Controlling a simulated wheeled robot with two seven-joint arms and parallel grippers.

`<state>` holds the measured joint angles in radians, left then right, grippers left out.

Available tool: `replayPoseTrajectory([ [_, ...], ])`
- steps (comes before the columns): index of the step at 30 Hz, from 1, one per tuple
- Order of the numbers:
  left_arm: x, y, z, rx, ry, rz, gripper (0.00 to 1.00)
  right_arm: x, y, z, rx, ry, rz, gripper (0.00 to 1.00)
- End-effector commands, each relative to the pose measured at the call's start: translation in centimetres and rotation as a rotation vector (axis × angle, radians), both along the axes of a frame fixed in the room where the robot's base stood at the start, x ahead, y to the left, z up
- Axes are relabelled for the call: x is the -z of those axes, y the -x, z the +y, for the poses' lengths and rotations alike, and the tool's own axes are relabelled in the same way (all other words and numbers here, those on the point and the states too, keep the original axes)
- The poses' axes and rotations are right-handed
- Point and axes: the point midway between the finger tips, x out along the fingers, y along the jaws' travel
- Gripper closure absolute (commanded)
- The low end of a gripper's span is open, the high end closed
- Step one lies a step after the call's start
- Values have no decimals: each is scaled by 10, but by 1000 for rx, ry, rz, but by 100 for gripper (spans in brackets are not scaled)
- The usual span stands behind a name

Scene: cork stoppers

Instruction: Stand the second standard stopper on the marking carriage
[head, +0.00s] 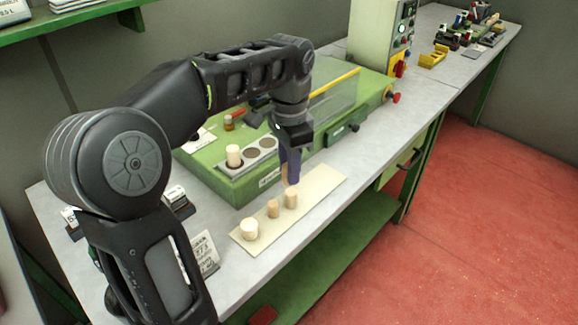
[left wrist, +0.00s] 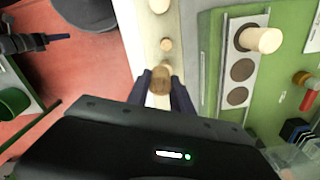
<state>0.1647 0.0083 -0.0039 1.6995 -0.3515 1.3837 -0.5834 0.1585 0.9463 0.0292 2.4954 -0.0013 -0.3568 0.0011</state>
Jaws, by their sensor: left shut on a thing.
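My left gripper (head: 291,182) is above the cream strip, pointing down, its dark blue fingers shut on a tan stopper. In the left wrist view the held stopper (left wrist: 159,84) shows a brown end between the fingertips. Three stoppers stand on the strip: a wide pale one (head: 249,230), a small one (head: 272,208) and a medium one (head: 291,198) just below the gripper. The grey marking carriage (head: 242,166) has a row of three round places. A pale stopper (head: 234,155) stands in the nearest-left place; the other two are empty. A dark arm part, probably my right gripper (left wrist: 58,37), shows at the left wrist view's left edge.
The carriage is on a green machine (head: 215,180) with a clear guard and red knobs. A lettered card (head: 204,252) stands left of the cream strip (head: 325,182). The strip's far right end is bare. The table edge lies close in front of the strip.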

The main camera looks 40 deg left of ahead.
Motion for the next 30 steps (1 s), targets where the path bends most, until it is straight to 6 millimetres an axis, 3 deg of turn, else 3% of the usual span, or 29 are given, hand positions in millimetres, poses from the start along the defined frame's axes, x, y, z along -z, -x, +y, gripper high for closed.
replayPoseTrajectory([
  [11,41,-28,-48,-126,0,4,100,0,0,0,0,0,0,64],
  [24,129,-90,-152,-428,0,3,100,0,0,0,0,0,0,64],
  [27,140,-97,-164,-470,-1,2,100,0,0,0,0,0,0,64],
  [30,138,-97,-162,-474,1,-1,100,0,0,0,0,0,0,64],
])
